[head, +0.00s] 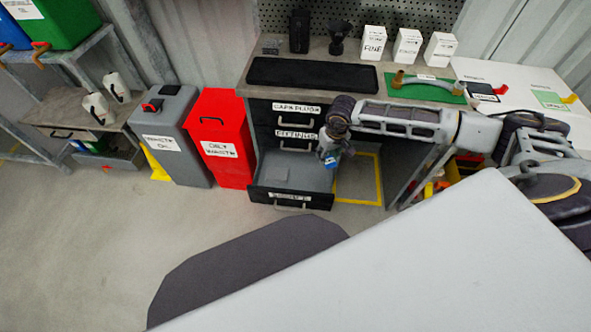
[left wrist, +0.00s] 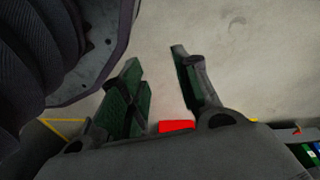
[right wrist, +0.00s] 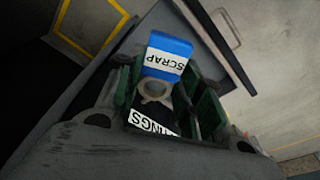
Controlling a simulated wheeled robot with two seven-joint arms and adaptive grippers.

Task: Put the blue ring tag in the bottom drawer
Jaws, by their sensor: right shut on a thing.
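The blue ring tag (right wrist: 168,50) has a white band reading SCRAP and a pale ring. My right gripper (right wrist: 158,88) is shut on the ring, and the tag sticks out past the fingertips. In the head view the tag (head: 332,161) shows at the right gripper (head: 329,150), in line with the right side of the open bottom drawer (head: 320,203). Its height above the drawer is hard to tell.
Closed drawers with white labels are above the open one. A red bin (head: 221,150) and a grey bin (head: 180,130) stand to its left. A yellow floor outline (head: 378,180) lies to its right. The worktop (head: 340,55) carries a black mat and white boxes.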

